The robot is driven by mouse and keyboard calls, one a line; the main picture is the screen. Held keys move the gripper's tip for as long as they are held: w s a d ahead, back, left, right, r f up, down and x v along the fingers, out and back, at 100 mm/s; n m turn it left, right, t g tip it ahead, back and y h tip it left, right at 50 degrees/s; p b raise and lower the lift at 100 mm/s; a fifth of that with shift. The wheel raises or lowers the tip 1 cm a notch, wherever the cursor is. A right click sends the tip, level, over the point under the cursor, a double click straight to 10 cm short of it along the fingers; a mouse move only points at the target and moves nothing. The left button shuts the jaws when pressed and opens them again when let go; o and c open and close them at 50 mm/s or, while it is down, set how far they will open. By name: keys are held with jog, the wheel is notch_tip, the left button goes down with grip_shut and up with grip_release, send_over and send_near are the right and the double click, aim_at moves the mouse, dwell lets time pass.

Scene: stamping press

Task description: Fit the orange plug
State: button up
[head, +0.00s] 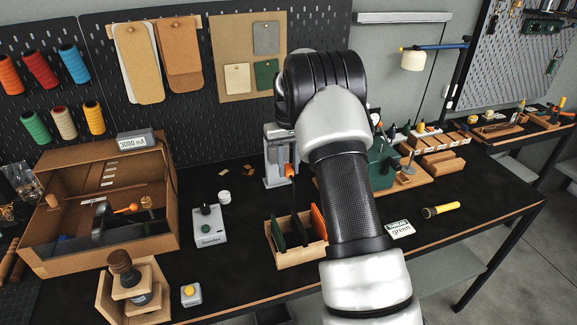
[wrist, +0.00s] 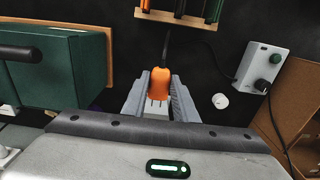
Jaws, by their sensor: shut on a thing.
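The orange plug (wrist: 161,85) sits between the two grey fingers of my gripper (wrist: 160,92) in the wrist view. The fingers are shut on its sides. Its metal prongs point toward the bottom of that view, and a dark cable leaves its other end. A pale grey surface lies just below the prongs; I cannot tell whether it is a socket or whether they touch it. In the head view the plug (head: 289,170) shows above the black bench, against a pale grey upright shape. My arm hides much of the area to its right.
A wooden rack (head: 299,253) with green, black and orange sheets stands near the plug. A grey control box (head: 209,226) with a black knob is left of it. A green machine (wrist: 57,70) stands close beside my gripper. A cardboard box (head: 62,262) stands at left.

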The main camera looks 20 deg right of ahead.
jog(key=shift+w+r, duration=0.1)
jog(key=shift+w+p, duration=0.8)
jog(key=shift+p, duration=0.05)
jog(key=shift+w, duration=0.7)
jog(key=shift+w, duration=0.1)
jog(key=shift+w, duration=1)
jog(key=shift+w, duration=0.25)
jog(key=o, duration=1.1)
jog(key=shift+o, duration=0.2)
